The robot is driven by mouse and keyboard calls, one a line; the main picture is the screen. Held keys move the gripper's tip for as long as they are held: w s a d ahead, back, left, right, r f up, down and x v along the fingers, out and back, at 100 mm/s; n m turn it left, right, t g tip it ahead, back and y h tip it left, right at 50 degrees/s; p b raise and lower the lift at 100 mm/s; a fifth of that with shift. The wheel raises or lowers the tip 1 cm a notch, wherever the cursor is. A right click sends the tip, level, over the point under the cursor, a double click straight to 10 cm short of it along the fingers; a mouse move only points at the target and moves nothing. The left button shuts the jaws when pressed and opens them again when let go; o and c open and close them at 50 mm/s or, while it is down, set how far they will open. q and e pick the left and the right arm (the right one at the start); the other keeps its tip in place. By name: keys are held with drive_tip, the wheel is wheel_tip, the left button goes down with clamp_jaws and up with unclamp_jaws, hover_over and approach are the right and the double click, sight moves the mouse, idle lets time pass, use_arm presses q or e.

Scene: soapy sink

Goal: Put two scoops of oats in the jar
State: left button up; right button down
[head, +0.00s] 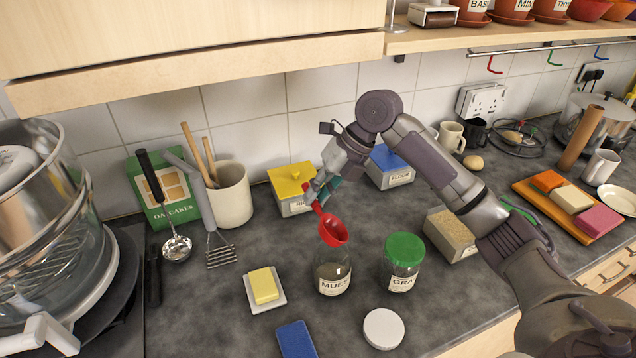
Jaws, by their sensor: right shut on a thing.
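My right gripper (324,191) is shut on the handle of a red scoop (333,231). The scoop's round bowl hangs directly above an open glass jar (331,272) with a label starting "MUE". The bowl looks tilted, and I cannot tell whether it holds anything. The jar stands upright on the counter, and I see no clear fill in it. An open pale container (452,235) with a grainy beige top, possibly the oats, stands to the right behind my arm; its label is partly hidden. A round white lid (384,328) lies flat near the front. My left gripper is out of view.
A green-lidded jar (404,260) stands close to the right of the open jar. A butter dish (264,290) and blue sponge (295,339) lie left and front. Yellow-lidded (291,191) and blue-lidded (390,167) boxes stand behind. A cupboard (200,50) overhangs the back.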

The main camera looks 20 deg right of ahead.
wheel_tip(320, 180, up, 2)
drive_tip(key=h+p, duration=0.4)
drive_tip(key=p, duration=0.3)
drive_tip(key=shift+a+h+p, duration=0.15)
drive_tip(key=shift+h+p, duration=0.25)
drive_tip(key=shift+f+h+p, duration=0.1)
drive_tip(key=shift+h+p, duration=0.5)
drive_tip(key=shift+p, duration=0.1)
